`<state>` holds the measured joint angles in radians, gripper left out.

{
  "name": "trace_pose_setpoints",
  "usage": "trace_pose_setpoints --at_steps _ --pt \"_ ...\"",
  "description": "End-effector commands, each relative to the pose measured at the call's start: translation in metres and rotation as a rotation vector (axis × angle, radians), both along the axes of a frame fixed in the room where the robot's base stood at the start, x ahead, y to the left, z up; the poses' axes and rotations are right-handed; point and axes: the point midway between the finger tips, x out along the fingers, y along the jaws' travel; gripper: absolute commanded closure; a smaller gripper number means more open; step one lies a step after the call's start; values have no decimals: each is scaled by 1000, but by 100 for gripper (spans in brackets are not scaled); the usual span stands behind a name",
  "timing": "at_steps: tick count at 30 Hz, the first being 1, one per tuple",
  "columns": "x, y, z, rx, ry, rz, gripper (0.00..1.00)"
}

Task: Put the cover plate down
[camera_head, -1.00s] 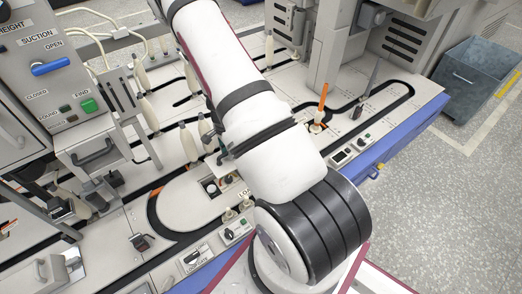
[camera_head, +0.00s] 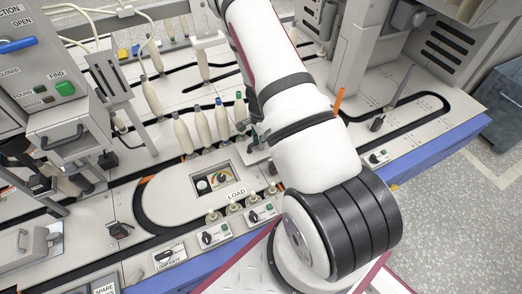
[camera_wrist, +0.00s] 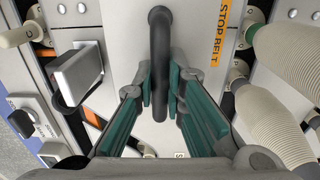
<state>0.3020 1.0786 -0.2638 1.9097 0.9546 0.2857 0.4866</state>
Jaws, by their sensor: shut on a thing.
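The cover plate is a pale grey panel (camera_wrist: 125,35) with a black bar handle (camera_wrist: 158,50) and an orange "STOP BELT" label. My gripper (camera_wrist: 159,92), with green-lined fingers, is shut on the handle in the wrist view. In the head view a pale piece of the plate (camera_head: 257,154) shows beside my arm, which hides most of it and the gripper. A rectangular opening (camera_head: 213,182) with knobs and a dial inside lies uncovered in the machine top, left of the plate. I cannot tell how high the plate is above the deck.
Several cream bobbins (camera_head: 183,133) stand on pegs behind the opening; large bobbins (camera_wrist: 285,60) are close at the right of the wrist view. A row of small pegs and a "LOAD" label (camera_head: 236,194) lie in front. An orange stick (camera_head: 339,102) stands right of my arm.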

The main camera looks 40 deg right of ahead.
Motion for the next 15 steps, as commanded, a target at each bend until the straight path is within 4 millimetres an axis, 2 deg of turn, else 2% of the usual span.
trace_pose_setpoints --at_steps 10,15 --pt "0 -1 -38 0 -1 -1 100" --pt "1 -1 -39 -2 -3 -1 100"
